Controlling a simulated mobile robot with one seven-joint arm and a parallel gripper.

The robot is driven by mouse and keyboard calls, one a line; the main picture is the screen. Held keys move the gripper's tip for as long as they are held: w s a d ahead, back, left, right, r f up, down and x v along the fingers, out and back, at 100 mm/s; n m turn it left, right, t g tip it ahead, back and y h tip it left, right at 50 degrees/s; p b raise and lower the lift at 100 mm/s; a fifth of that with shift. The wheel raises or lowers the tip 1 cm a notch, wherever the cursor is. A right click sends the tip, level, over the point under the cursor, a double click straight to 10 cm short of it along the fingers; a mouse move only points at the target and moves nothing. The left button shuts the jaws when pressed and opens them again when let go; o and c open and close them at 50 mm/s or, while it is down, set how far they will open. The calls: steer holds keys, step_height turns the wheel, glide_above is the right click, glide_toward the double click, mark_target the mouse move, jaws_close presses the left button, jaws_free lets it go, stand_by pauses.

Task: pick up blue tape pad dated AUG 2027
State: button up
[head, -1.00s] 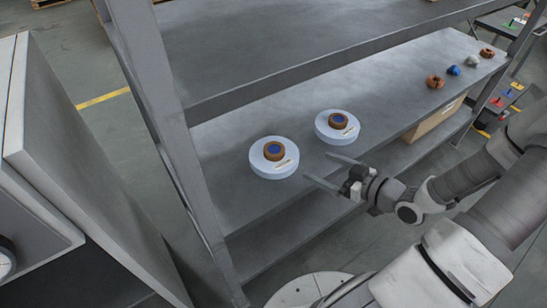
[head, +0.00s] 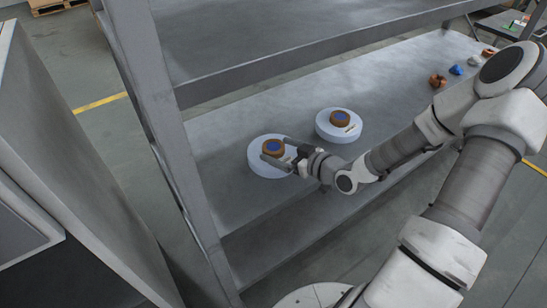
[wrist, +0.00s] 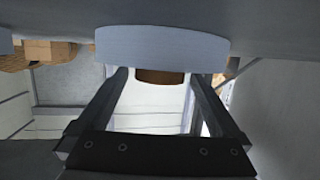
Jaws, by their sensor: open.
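Two brown tape rolls with blue centres each stand on a pale round disc on the shelf. The left roll (head: 273,146) sits on the left disc (head: 256,168). The right roll (head: 339,117) sits on the right disc (head: 325,134). Each disc has a small label, too small to read, so I cannot tell which is dated AUG 2027. My gripper (head: 275,150) is open at the left roll, with its fingers on either side of it. In the wrist view, which appears upside down, the brown roll (wrist: 160,77) shows between the fingertips, against the pale disc (wrist: 160,47); contact is unclear.
An upper shelf board (head: 300,60) overhangs the lower shelf (head: 225,190). A grey upright (head: 160,120) stands to the left. A brown ring (head: 438,81), a blue lump (head: 456,70) and a grey lump (head: 473,62) lie farther right.

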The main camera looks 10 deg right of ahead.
steer(key=shift+w+a+f, duration=0.15)
steer(key=shift+w+a, duration=0.15)
steer(key=shift+w, duration=0.15)
steer(key=c, duration=1.4)
steer(key=shift+c, duration=0.7)
